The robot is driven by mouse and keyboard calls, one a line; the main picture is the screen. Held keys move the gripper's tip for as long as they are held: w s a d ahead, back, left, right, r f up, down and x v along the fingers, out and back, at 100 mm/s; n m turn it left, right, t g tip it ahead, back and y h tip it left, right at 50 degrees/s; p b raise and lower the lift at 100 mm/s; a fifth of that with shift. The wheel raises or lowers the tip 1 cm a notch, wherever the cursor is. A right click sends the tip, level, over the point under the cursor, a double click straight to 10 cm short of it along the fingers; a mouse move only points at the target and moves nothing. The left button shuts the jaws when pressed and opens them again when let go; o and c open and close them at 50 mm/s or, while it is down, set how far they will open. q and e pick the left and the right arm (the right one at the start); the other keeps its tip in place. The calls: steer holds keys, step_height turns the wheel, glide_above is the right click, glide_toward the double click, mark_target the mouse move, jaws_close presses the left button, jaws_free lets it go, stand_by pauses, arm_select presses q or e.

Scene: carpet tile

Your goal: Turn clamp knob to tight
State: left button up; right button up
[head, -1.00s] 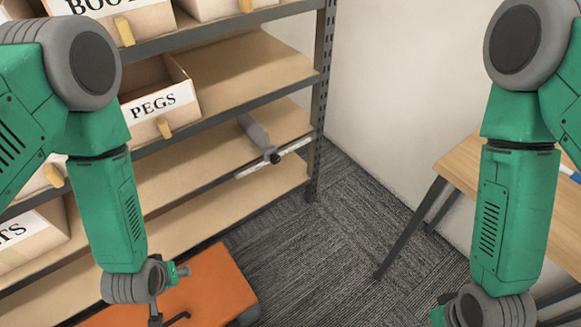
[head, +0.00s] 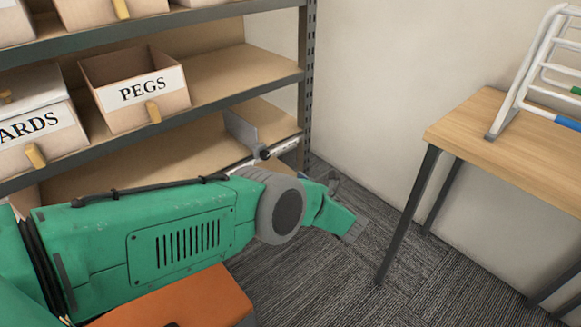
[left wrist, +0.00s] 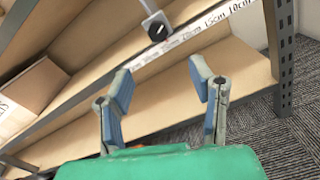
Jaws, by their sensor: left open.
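The clamp knob (head: 261,152) is small, round and black. It sits on a pale rail (head: 285,146) along the front edge of a lower shelf. In the left wrist view the knob (left wrist: 157,31) shows a light mark on its face, and a grey upright plate (left wrist: 149,7) stands behind it. The rail (left wrist: 210,25) carries printed centimetre marks there. My left gripper (left wrist: 160,80) is open and empty, its two fingers spread below the knob in that picture and apart from it. In the head view my left wrist partly hides the rail. My right gripper is out of view.
Grey metal shelving holds bins, among them a PEGS bin (head: 138,91). Its perforated post (head: 308,75) stands just right of the rail. A wooden table (head: 505,140) with a white rack (head: 535,70) is at right. Carpet between is clear.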

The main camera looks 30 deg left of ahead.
mark_target(267, 158)
arm_select(q)
steer(key=b+x, duration=0.3)
steer(key=x, duration=0.9)
steer(key=shift+w+a+f, duration=0.1)
steer(key=shift+b+x, duration=0.35)
steer(key=shift+x, duration=0.45)
jaws_close()
